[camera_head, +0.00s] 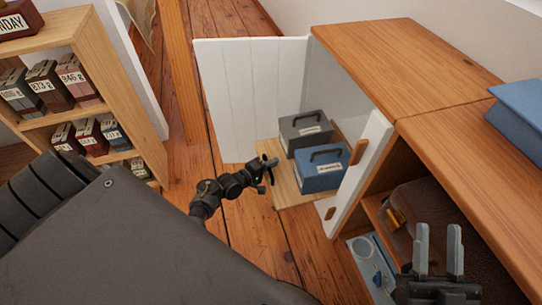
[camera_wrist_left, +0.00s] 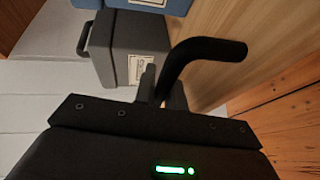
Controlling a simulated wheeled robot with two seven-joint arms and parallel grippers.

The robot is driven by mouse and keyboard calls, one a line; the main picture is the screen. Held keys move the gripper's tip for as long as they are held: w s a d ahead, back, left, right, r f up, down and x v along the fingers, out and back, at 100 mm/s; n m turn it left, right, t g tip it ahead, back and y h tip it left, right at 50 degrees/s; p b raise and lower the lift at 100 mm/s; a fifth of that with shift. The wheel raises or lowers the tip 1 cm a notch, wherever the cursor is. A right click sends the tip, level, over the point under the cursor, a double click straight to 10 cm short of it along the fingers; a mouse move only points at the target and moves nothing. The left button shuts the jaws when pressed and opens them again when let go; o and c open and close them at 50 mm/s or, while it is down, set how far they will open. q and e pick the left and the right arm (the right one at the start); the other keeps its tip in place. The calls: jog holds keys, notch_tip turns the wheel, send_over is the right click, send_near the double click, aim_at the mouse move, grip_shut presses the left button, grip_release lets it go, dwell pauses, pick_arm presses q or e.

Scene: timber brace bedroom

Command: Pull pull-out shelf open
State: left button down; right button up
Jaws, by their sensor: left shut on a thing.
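The pull-out shelf (camera_head: 287,192) is a light wooden board standing out from the cabinet, with a grey box (camera_head: 300,131) and a blue box (camera_head: 318,181) on it. My left gripper (camera_head: 267,170) is at the shelf's near left edge. In the left wrist view, my left gripper (camera_wrist_left: 160,88) is shut on a bent black handle (camera_wrist_left: 210,48), with the shelf's light wood (camera_wrist_left: 265,35) behind it. My right gripper (camera_head: 438,250) is at the lower right, its two fingers apart and empty, in front of the cabinet's open compartment.
A white door (camera_head: 252,95) stands open behind the shelf, and another white door (camera_head: 362,165) stands open at its right. The wooden cabinet top (camera_head: 410,60) bears a blue box (camera_head: 520,110). A bookcase (camera_head: 125,95) stands at the left. Wooden floor (camera_head: 255,225) is clear before the shelf.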

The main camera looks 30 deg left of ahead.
pick_arm(q)
jog(key=c, duration=1.7)
grip_release()
jog(key=shift+c, duration=0.2)
jog(key=shift+s, duration=0.1)
